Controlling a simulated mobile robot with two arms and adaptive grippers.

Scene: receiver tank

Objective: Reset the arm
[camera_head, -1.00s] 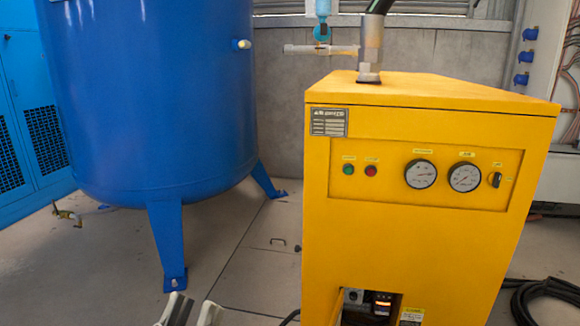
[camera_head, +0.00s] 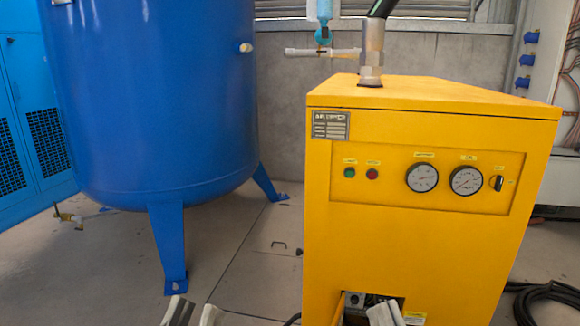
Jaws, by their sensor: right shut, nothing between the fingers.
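My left gripper (camera_head: 194,313) shows at the bottom edge, left of the yellow cabinet. Its two pale fingertips stand apart with floor between them, so it is open and empty. My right gripper (camera_head: 386,313) shows at the bottom edge, in front of the opening low in the yellow cabinet (camera_head: 420,255). Its fingertips are together with nothing held. Only the tips of both grippers show, and the arms are out of frame. Whether the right fingertips touch the cabinet cannot be told.
A large blue tank (camera_head: 155,110) stands on blue legs at the left. The cabinet's front carries two gauges, a green and a red button and a black switch (camera_head: 496,183). A black hose (camera_head: 545,302) lies at the lower right.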

